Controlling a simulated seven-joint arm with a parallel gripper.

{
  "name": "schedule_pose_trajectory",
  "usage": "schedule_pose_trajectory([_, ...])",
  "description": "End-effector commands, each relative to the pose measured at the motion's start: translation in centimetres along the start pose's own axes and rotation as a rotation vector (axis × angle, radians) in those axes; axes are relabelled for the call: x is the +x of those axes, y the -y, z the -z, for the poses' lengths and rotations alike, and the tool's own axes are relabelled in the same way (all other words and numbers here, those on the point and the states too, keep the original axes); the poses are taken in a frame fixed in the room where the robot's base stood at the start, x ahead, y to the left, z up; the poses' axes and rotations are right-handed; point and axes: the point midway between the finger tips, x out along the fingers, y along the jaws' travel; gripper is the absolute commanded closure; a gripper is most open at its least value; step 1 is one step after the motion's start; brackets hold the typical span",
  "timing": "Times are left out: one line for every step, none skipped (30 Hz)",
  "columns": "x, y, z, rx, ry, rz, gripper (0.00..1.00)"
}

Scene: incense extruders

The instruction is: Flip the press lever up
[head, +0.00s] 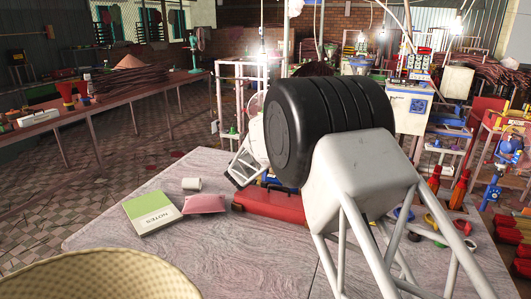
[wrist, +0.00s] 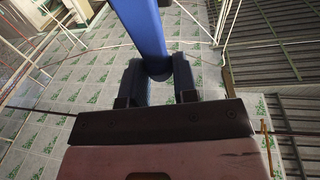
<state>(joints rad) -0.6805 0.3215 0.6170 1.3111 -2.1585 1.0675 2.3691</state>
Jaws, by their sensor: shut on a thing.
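In the wrist view a long blue bar (wrist: 146,28), which looks like the press lever, runs from the top edge down between my fingers. My gripper (wrist: 159,70) has one dark finger on each side of the bar's near end and is shut on it. In the head view the fingers and the lever's held end are hidden behind large black and pale grey bodies. A bit of blue shows low behind them, too little to tell what it is. The lever's pivot and the rest of the press cannot be made out.
On the grey table (head: 110,228) are a green-and-white notebook (head: 152,212), a pink packet (head: 205,203), a white cup (head: 191,184) and a red box-like object (head: 283,204). A woven basket (head: 95,279) fills the front left. Coloured rings and red bottles (head: 459,190) stand at the right.

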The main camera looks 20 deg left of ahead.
Motion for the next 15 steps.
schedule_pose_trajectory([0.03,-0.06,-0.03,-0.001,0.0,-0.001,1.0])
schedule_pose_trajectory([0.03,-0.06,-0.03,-0.001,0.001,-0.001,1.0])
schedule_pose_trajectory([0.03,-0.06,-0.03,-0.001,0.001,-0.001,1.0])
schedule_pose_trajectory([0.03,-0.06,-0.04,-0.001,0.001,-0.001,1.0])
schedule_pose_trajectory([0.04,-0.07,-0.03,-0.001,0.001,-0.001,1.0])
schedule_pose_trajectory([0.04,-0.06,-0.04,-0.001,0.001,-0.001,1.0])
schedule_pose_trajectory([0.04,-0.06,-0.04,-0.001,0.001,-0.001,0.68])
schedule_pose_trajectory([0.04,-0.06,-0.04,-0.001,0.001,-0.001,0.64])
schedule_pose_trajectory([0.03,-0.05,-0.04,-0.001,0.001,-0.001,0.58])
schedule_pose_trajectory([0.03,-0.05,-0.04,-0.001,0.001,-0.001,0.53])
schedule_pose_trajectory([0.03,-0.04,-0.03,-0.001,0.001,-0.001,0.49])
schedule_pose_trajectory([0.03,-0.04,-0.03,-0.001,0.001,-0.001,0.48])
schedule_pose_trajectory([0.03,-0.04,-0.03,-0.001,0.001,-0.001,0.48])
schedule_pose_trajectory([0.03,-0.03,-0.03,-0.001,0.001,-0.001,0.48])
schedule_pose_trajectory([0.02,-0.03,-0.02,-0.001,0.001,-0.001,0.48])
